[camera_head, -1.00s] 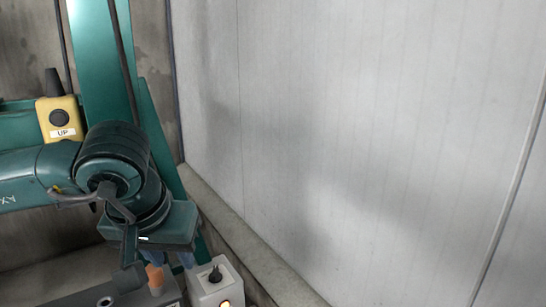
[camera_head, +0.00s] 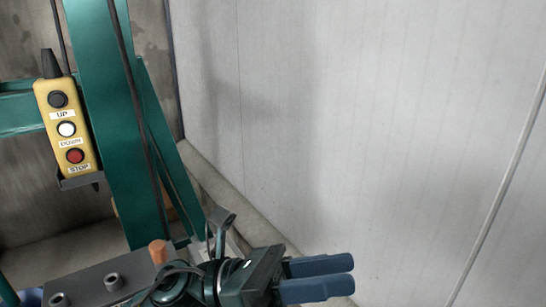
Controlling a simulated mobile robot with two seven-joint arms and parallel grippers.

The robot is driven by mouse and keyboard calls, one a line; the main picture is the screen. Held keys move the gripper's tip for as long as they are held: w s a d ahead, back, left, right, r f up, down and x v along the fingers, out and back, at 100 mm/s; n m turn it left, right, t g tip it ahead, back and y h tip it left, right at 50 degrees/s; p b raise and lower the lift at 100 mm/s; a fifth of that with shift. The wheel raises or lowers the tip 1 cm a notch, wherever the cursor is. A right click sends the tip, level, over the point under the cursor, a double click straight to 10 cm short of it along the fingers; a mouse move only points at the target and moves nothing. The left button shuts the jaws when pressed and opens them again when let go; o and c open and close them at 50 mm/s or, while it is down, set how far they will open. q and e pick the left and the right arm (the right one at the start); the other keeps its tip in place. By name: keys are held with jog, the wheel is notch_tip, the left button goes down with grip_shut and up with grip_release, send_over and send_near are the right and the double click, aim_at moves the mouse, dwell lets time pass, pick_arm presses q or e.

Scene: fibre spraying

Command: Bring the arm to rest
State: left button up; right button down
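My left gripper (camera_head: 318,277) is low in the middle of the head view. Its two blue fingers point right and lie close together, one above the other. I see nothing held between them, but I cannot tell if they are fully shut. The gripper is in front of the pale wall's foot and to the right of the green post (camera_head: 118,140). My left arm's wrist runs along the bottom edge. My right gripper is not in view.
A yellow pendant (camera_head: 68,128) with UP, DOWN and STOP buttons hangs by the green post. A grey plate (camera_head: 90,288) with an orange knob (camera_head: 158,252) is at lower left. The pale wall (camera_head: 380,130) fills the right, with clear room before it.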

pick_arm(q)
jog(key=w+a+f+m+t+y, duration=0.35)
jog(key=f+m+t, duration=0.3)
jog(key=m, duration=0.55)
jog(key=w+a+f+m+t+y, duration=0.4)
jog(key=m+t, duration=0.3)
jog(key=m, duration=0.5)
jog(key=w+a+f+m+t+y, duration=0.35)
jog(key=f+m+t, duration=0.35)
jog(key=m, duration=0.5)
jog(key=s+a+f+n+g+y, duration=0.3)
jog(key=s+f+n, duration=0.3)
jog(key=f, duration=0.4)
jog(key=s+a+f+n+g+y+p, duration=0.1)
jog(key=s+a+f+n+g+y, duration=0.2)
jog(key=s+a+f+n, duration=0.3)
notch_tip(320, 180, down, 4)
jog(key=shift+s+r+n+y, duration=0.15)
jog(key=shift+s+n+y, duration=0.15)
jog(key=shift+s+y, duration=0.25)
jog(key=shift+a, duration=0.15)
